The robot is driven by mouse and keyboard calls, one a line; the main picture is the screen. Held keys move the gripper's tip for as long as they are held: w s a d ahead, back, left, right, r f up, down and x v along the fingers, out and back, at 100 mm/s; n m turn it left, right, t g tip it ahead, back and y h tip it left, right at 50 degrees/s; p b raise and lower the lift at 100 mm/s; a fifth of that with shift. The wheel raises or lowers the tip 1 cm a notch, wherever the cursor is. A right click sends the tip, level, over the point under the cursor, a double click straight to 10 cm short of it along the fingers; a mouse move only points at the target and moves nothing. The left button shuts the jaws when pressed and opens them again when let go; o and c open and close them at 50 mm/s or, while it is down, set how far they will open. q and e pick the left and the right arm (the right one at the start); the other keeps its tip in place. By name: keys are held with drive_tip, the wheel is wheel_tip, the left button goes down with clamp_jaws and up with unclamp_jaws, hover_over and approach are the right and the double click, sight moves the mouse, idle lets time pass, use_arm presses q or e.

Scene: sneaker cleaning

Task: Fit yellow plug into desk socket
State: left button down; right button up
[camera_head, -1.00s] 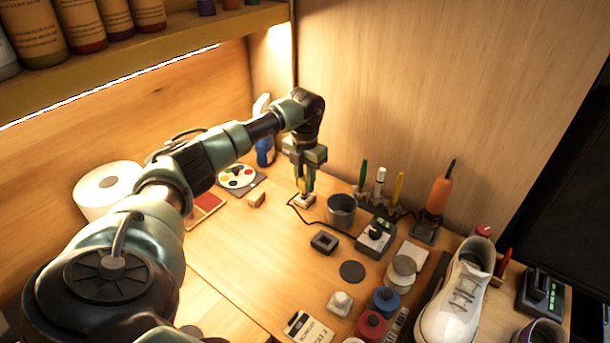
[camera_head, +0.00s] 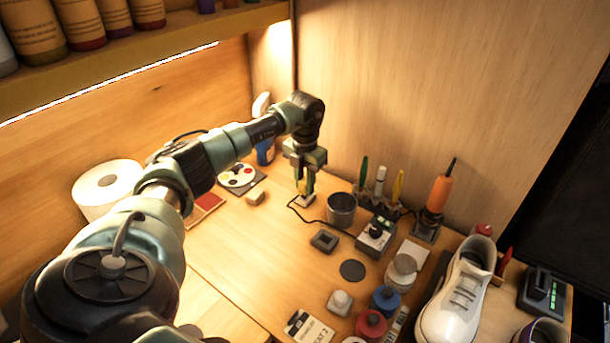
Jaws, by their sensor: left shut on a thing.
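My left gripper (camera_head: 306,187) points straight down near the back of the desk, shut on the yellow plug (camera_head: 303,187). Only a little yellow shows between the fingers. Right below it is a small pale block, the desk socket (camera_head: 305,200). The plug's lower end is at the socket's top; I cannot tell how deep it sits. A black cable (camera_head: 299,216) runs from there along the desk toward the grey control box (camera_head: 376,236). My right gripper is not in view.
A metal cup (camera_head: 341,209) stands close to the right of the socket. An orange tool (camera_head: 436,196), a white sneaker (camera_head: 458,298) and several jars are to the right. The front left desk is clear.

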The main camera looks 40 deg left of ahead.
sight(305, 180)
use_arm(q)
drive_tip(key=shift+f+b, duration=0.4)
drive_tip(key=shift+f, duration=0.35)
drive_tip(key=c, duration=1.1)
unclamp_jaws()
drive_tip(key=shift+r, duration=0.1)
wheel_tip(305, 180, up, 8)
drive_tip(key=shift+f+b, duration=0.15)
drive_tip(key=shift+b, duration=0.15)
